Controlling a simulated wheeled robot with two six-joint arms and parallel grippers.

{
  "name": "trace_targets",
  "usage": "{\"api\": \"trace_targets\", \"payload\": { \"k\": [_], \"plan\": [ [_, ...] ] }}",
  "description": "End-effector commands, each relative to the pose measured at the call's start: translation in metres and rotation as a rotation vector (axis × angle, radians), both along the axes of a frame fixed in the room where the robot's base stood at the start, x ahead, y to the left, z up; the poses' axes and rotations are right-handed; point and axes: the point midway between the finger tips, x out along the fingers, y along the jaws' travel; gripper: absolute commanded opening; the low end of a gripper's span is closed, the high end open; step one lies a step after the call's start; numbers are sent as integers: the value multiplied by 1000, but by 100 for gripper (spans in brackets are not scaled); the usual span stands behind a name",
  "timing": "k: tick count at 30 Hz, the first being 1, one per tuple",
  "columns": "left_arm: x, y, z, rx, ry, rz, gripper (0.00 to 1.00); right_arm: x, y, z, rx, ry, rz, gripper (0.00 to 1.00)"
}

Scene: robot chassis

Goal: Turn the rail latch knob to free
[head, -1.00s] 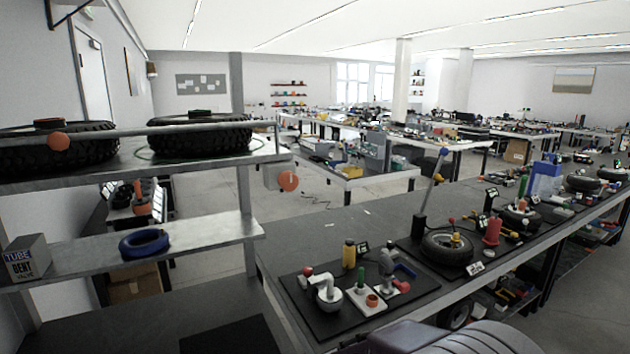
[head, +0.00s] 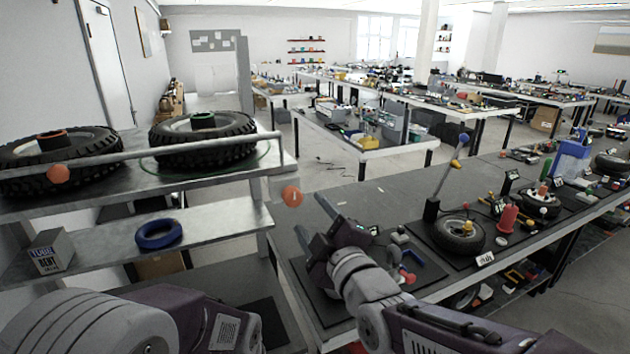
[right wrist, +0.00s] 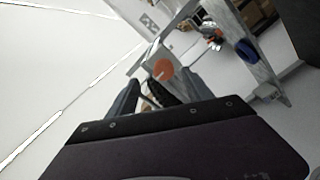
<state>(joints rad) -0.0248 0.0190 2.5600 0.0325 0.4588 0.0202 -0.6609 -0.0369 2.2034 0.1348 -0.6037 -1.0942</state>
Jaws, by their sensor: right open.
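The rail latch knob is an orange disc (head: 293,196) with a small pale mark, on a grey plate at the right end of the shelf rail (head: 150,153). In the right wrist view the knob (right wrist: 163,72) shows just beyond the finger area. A second orange knob (head: 58,174) sits at the rail's left end. My right gripper (head: 314,222) is open and empty, right of and a little below the right-hand knob, apart from it; its fingers also show in the right wrist view (right wrist: 158,92). My left arm shows at the bottom left, but its gripper is out of view.
Two tyres (head: 203,141) lie on the upper shelf behind the rail. A blue ring (head: 158,234) and a tube box (head: 49,252) sit on the lower shelf. The workbench at right holds a tyre (head: 459,237), a lever and several tools.

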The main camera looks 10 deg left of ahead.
Motion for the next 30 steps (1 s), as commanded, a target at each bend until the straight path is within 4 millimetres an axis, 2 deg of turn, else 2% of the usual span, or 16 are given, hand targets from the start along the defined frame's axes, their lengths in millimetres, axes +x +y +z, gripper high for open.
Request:
{"api": "trace_targets", "payload": {
  "k": [3,7,15,19,24,30],
  "plan": [
    [0,0,2,0,0,0,36,-4,5,1,-1,2,13,59],
    [0,0,7,0,0,0,36,4,9,2,-2,4,11,59],
    [0,0,36,0,0,0,36,50,39,4,-4,6,9,59],
    [0,0,44,0,0,0,36,65,50,3,-3,5,10,59],
    [0,0,45,0,0,0,36,72,55,0,-2,3,10,59],
    [0,0,45,0,0,0,36,72,54,0,-1,3,9,59]
  ]
}}
